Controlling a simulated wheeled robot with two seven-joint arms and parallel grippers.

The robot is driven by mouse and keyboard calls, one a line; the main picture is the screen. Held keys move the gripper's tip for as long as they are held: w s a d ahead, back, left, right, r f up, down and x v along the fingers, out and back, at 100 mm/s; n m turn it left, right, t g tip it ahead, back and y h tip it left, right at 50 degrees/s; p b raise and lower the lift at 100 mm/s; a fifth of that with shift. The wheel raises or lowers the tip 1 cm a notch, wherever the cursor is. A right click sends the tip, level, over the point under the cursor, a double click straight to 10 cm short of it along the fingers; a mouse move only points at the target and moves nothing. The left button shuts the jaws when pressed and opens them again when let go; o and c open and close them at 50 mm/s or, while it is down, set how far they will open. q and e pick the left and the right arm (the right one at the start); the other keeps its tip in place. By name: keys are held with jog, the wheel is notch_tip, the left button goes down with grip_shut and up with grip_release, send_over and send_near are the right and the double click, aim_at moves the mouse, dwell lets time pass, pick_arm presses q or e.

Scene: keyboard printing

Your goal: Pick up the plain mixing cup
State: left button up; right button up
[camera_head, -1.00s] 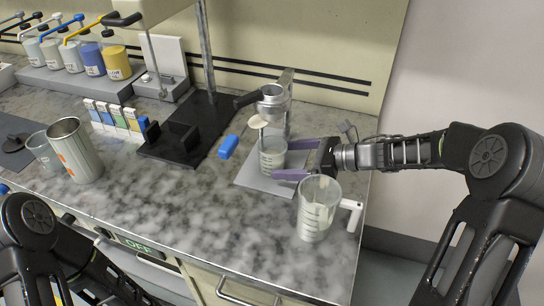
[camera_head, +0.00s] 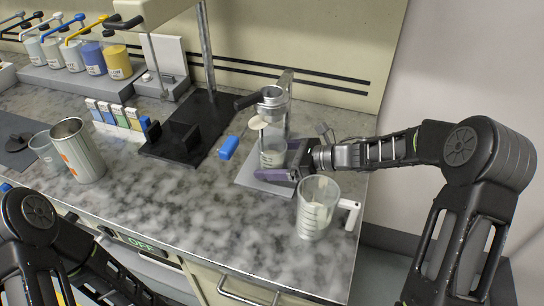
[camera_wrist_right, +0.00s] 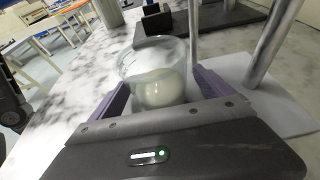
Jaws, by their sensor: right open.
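A small clear cup (camera_head: 271,157) with graduation marks and a whitish content stands upright on a grey plate (camera_head: 258,181) below a metal dispenser. My right gripper (camera_head: 279,162) is open, with its purple fingers on either side of this cup.
A clear jug with a white handle (camera_head: 314,208) stands close in front of the right gripper. The metal dispenser (camera_head: 272,104) rises just behind the cup. A blue block (camera_head: 229,147) lies to the left. A metal tumbler (camera_head: 80,152) and another clear cup (camera_head: 43,149) stand far left.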

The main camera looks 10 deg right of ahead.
aim_at(272, 150)
jog(key=shift+c, duration=0.4)
jog(key=c, duration=1.5)
jog(key=shift+o, duration=0.2)
jog(key=shift+r, duration=0.15)
jog(key=shift+r, duration=0.45)
notch_tip(272, 150, up, 2)
jog(key=shift+b, duration=0.55)
jog(key=s+d+b, duration=0.1)
jog(key=s+d, duration=0.2)
jog(key=d, duration=0.2)
jog(key=s+d+b, duration=0.1)
jog(key=s+d, duration=0.2)
jog(key=d, duration=0.2)
jog(key=s+d+b, duration=0.1)
jog(key=s+d, duration=0.2)
jog(key=d, duration=0.2)
jog(key=shift+s+d+r+b, duration=0.15)
jog(key=shift+s+b, duration=0.2)
